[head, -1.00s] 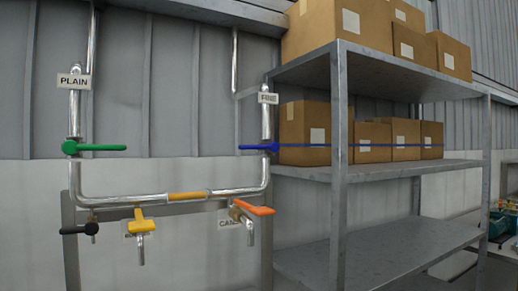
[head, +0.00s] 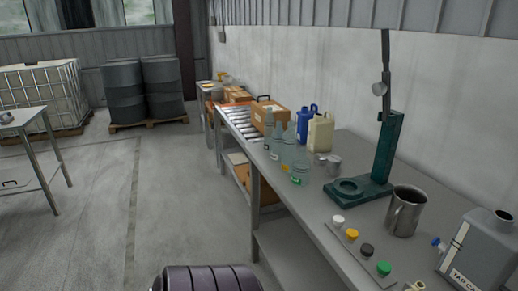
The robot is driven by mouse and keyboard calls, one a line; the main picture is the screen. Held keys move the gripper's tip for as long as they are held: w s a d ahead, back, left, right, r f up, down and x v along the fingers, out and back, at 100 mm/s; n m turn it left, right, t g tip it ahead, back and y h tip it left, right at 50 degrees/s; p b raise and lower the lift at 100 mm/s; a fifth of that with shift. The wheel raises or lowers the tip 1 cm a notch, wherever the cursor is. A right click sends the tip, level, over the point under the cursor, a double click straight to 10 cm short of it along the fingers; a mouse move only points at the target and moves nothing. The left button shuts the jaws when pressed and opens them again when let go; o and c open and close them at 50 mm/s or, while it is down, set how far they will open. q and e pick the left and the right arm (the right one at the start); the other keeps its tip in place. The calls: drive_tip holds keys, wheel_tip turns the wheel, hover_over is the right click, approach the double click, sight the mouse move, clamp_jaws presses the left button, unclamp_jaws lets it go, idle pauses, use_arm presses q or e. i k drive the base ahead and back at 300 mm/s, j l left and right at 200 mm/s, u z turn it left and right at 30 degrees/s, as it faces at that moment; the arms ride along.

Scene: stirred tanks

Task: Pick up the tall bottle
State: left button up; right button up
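Several clear grey-green bottles stand upright in a cluster near the front edge of the long workbench (head: 330,187), in the middle of the head view. A slim bottle (head: 268,130) stands at the back left of the cluster. Another slim bottle (head: 289,146) stands nearer, and a shorter bottle (head: 300,169) with a green mark low on it is nearest. The bottles partly overlap, so I cannot tell for certain which one is the tall bottle. Neither of my grippers is in view.
Behind the bottles are a blue jug (head: 307,122) and a cream canister (head: 320,133). Nearer are a green stand (head: 388,150), a steel pitcher (head: 404,211), coloured caps (head: 367,250) and a grey can (head: 482,250).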

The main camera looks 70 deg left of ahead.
sight(290, 137)
drive_tip(key=u, duration=2.1)
drive_tip(key=i+j, duration=0.3)
drive_tip(key=i+j+z, duration=0.1)
drive_tip(key=i+j, duration=0.15)
drive_tip(key=j, duration=0.2)
drive_tip(key=i+j, duration=0.25)
drive_tip(key=j, duration=0.15)
drive_tip(key=i+j+z, duration=0.1)
drive_tip(key=i+j, duration=0.2)
drive_tip(key=j, duration=0.1)
